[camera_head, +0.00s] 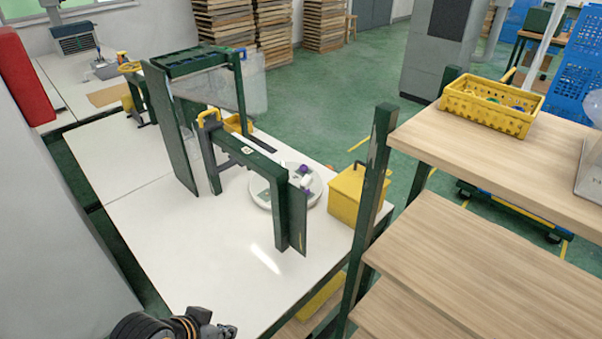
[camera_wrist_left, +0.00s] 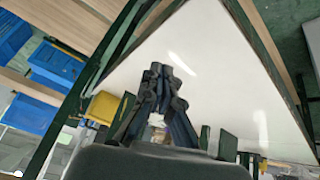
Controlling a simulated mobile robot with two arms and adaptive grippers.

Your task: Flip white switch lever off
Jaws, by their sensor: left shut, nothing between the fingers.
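My left gripper (camera_head: 218,328) shows at the bottom edge of the head view, over the near end of the white table (camera_head: 190,245). In the left wrist view its dark fingers (camera_wrist_left: 163,75) are together and empty, with bare white tabletop beyond them. A dark green frame (camera_head: 265,165) stands on the table, beyond and to the right of the gripper and apart from it. A small pale patch (camera_head: 248,150) shows on its top beam. I cannot tell whether this is the white switch, and no lever position can be made out. My right gripper is not in view.
A white round turntable (camera_head: 261,197) with small purple parts is behind the frame. A yellow box (camera_head: 345,197) stands at the table's right edge. A green post (camera_head: 372,190) and wooden shelves (camera_head: 480,270) are to the right. The near tabletop is clear.

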